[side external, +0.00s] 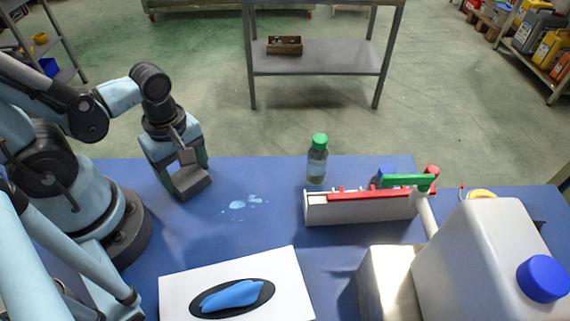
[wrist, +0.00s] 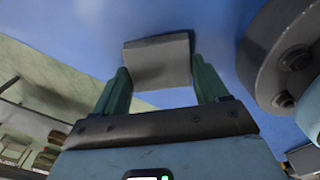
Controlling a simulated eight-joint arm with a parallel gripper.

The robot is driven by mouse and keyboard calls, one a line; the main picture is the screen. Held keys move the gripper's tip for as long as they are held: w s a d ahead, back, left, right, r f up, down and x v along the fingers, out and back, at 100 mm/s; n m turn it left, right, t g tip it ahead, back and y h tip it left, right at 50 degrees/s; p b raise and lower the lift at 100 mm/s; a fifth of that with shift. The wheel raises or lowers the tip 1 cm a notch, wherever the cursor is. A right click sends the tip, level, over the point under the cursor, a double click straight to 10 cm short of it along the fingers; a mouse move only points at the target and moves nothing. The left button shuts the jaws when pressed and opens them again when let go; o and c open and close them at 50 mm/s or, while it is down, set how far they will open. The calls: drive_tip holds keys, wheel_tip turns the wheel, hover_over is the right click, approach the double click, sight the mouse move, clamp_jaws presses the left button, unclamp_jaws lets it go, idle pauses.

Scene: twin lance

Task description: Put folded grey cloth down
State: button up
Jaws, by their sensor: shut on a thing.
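The folded grey cloth (side external: 190,182) is a small grey pad at the left of the blue table, in the side view. In the wrist view the grey cloth (wrist: 158,62) shows between two green fingers, with blue table behind it. My gripper (side external: 187,172) points down and is shut on the cloth; it also shows in the wrist view (wrist: 160,82). The cloth is at or just above the table top; I cannot tell whether it touches.
Pale wet-looking spots (side external: 240,204) lie right of my gripper. A green-capped bottle (side external: 317,163) and a grey tray with red and green parts (side external: 360,209) stand farther right. A white sheet (side external: 285,270) bears a blue object (side external: 232,295) on a black oval. A white jug (side external: 480,260) stands front right.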

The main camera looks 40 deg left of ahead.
sight(186, 172)
drive_tip(key=o, duration=1)
drive_tip(key=shift+f, duration=0.1)
drive_tip(key=shift+r, duration=6.1)
drive_tip(key=shift+w+a+r+m+t, duration=0.15)
drive_tip(key=shift+w+m+t, duration=1.05)
drive_tip(key=shift+w+m, duration=1.3)
drive_tip(key=shift+w+r+m+t, duration=0.1)
drive_tip(key=shift+w+m+t, duration=1.2)
drive_tip(key=shift+m, duration=2.2)
drive_tip(key=shift+w+a+r+m+t, duration=0.15)
drive_tip(key=shift+w+m+t, duration=0.95)
drive_tip(key=shift+w+m, duration=1.45)
drive_tip(key=shift+s+m, duration=0.45)
drive_tip(key=shift+s, duration=0.05)
